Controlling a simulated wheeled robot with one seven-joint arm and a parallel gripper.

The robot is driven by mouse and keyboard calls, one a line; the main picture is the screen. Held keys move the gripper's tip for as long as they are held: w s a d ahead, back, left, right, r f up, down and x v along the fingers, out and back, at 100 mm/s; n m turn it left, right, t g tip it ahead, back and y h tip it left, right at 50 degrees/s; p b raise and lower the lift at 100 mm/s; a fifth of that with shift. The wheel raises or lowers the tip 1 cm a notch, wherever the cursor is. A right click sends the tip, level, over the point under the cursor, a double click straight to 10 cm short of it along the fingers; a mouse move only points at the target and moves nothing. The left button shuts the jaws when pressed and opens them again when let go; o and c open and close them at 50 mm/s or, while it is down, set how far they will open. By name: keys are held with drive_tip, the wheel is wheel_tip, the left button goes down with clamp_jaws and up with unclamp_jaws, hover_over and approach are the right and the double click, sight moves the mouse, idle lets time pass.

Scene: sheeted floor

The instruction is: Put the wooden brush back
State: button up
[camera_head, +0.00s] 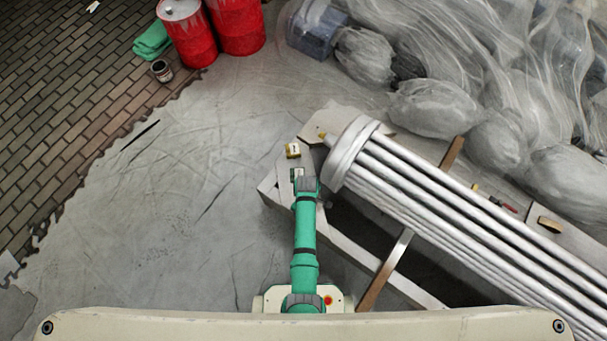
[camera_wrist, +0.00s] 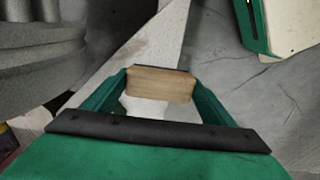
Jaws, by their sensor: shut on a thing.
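In the wrist view, my gripper (camera_wrist: 160,78) has its green fingers closed on either side of a light wooden block, which looks like the wooden brush (camera_wrist: 160,86). A dark strip runs along the block's far edge. A pale board lies below and beyond it; I cannot tell whether the block touches the board. In the head view, my gripper (camera_head: 298,175) is over the left end of the pale trestle frame (camera_head: 275,190). The brush is too small there to make out clearly.
A bundle of grey pipes (camera_head: 440,190) rests on the frame to the right. Another wooden piece (camera_head: 550,224) lies far right. Red drums (camera_head: 188,35) stand back left. Sheeted floor at left is mostly clear.

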drive_tip(key=shift+w+a+f, duration=0.25)
drive_tip(key=shift+w+f, duration=0.2)
drive_tip(key=shift+f, duration=0.15)
drive_tip(key=shift+w+a+f, duration=0.2)
drive_tip(key=shift+w+f, duration=0.25)
drive_tip(key=shift+f, duration=0.15)
drive_tip(key=shift+w+f, duration=0.1)
drive_tip(key=shift+f, duration=1.5)
drive_tip(key=o, duration=1)
drive_tip(key=shift+f, duration=0.15)
